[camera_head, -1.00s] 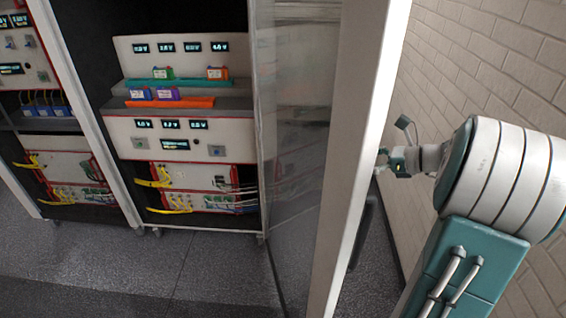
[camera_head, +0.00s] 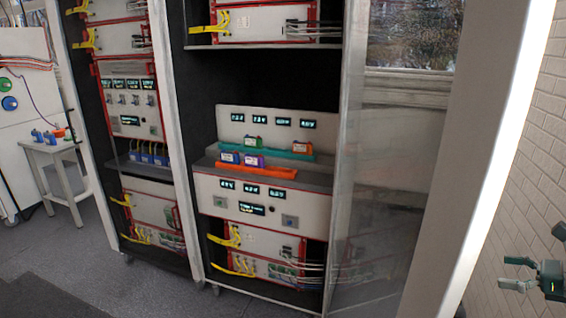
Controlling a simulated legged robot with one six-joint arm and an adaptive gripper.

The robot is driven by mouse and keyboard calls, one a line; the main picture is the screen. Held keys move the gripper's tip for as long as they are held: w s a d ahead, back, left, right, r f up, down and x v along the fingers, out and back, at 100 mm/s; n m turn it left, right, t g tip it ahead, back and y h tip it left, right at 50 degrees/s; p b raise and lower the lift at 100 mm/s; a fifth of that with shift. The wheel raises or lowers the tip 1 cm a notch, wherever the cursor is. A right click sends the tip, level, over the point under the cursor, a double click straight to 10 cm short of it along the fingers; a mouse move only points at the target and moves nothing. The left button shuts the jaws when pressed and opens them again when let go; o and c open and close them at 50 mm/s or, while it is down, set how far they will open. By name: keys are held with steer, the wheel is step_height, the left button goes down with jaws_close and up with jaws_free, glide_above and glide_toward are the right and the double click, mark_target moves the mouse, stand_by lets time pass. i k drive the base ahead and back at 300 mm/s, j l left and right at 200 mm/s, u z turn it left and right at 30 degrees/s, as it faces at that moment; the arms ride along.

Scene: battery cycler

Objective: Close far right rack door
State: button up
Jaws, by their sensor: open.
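The far right rack (camera_head: 212,170) stands in the middle of the view. Its door (camera_head: 392,215) is a clear panel with a broad pale frame edge (camera_head: 455,160), and it stands open, swung out from the rack's right side. My gripper (camera_head: 518,273) is at the lower right, on the right side of the door, between it and the brick wall. Its fingers point left, are open and empty, and appear apart from the door. The door's handle is not clearly visible.
A white brick wall (camera_head: 530,170) runs along the right. Another rack (camera_head: 110,190) stands left of the far right one. A small white table (camera_head: 60,150) with blue and orange items is farther left.

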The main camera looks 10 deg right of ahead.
mark_target(502, 44)
steer(key=k+j, duration=0.35)
steer(key=j, duration=0.15)
steer(key=k+j, duration=0.35)
steer(key=j, duration=0.15)
